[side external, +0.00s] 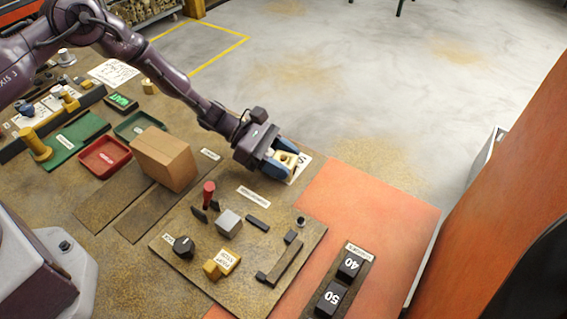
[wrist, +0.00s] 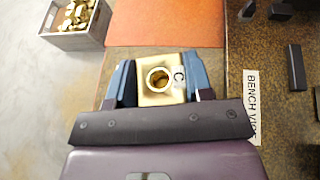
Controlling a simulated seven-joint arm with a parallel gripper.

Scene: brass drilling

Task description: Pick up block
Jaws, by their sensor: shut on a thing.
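My gripper (side external: 281,158) is shut on a pale brass block (side external: 287,160) near the back edge of the bench. In the wrist view the block (wrist: 151,95) sits between the blue fingers of my gripper (wrist: 160,82). It has a round bore in its upper face and a white tag marked C on its right. I cannot tell whether the block touches the surface below. A white label lies under or just behind it in the side view.
A board with a silver block (side external: 229,223), a red-handled part (side external: 208,192) and a brass block with a label (side external: 221,264) lies in front. A tan box (side external: 164,158) stands left. Red (side external: 103,157) and green trays lie farther left.

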